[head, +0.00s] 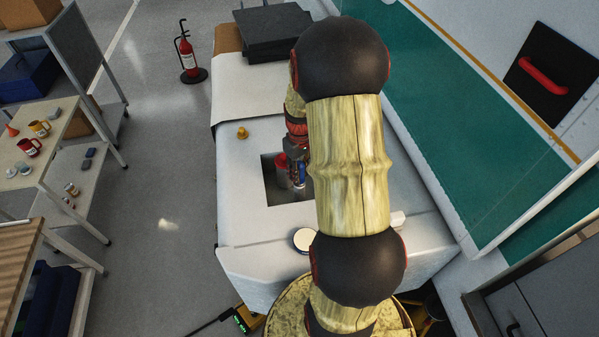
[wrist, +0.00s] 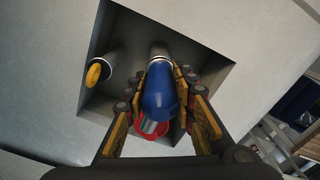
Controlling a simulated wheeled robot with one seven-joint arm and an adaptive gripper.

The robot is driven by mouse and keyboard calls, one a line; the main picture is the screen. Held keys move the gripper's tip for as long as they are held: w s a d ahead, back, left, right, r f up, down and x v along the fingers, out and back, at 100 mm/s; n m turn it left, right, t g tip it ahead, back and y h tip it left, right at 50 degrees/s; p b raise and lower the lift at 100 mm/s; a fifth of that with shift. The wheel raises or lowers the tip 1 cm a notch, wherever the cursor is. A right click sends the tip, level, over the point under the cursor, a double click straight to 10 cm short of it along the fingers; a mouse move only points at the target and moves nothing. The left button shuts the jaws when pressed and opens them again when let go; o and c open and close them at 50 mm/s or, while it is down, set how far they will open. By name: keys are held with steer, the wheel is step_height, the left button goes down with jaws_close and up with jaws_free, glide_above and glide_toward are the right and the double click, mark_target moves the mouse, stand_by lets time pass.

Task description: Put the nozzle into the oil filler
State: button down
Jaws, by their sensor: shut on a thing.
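My gripper (wrist: 166,78) points down over a square recess in a pale housing and is shut on a blue nozzle (wrist: 160,98). The nozzle has a grey metal part (wrist: 158,58) at its far end. In the head view my gripper (head: 297,165) is at the recess, partly behind my arm, with the blue nozzle (head: 299,178) showing below it. A red-rimmed round neck (wrist: 152,130) stands beside the nozzle, partly covered by it; it also shows in the head view (head: 281,162). A yellow-ended pipe (wrist: 95,74) stands apart to the left. Which neck is the oil filler is unclear.
The pale housing (head: 240,200) surrounds the recess (head: 290,196), whose walls are close to my gripper. A yellow cap (head: 242,133) and a white round lid (head: 304,239) lie on the housing. A fire extinguisher (head: 187,55) and a table of mugs (head: 50,130) stand left.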

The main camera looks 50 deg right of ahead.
steer(key=c, duration=1.4)
jaws_free()
steer(key=shift+o, duration=0.4)
steer(key=o, duration=0.4)
steer(key=shift+c, duration=0.2)
steer(key=shift+o, duration=0.3)
steer(key=shift+r+p, duration=3.25)
steer(key=shift+r, duration=2.25)
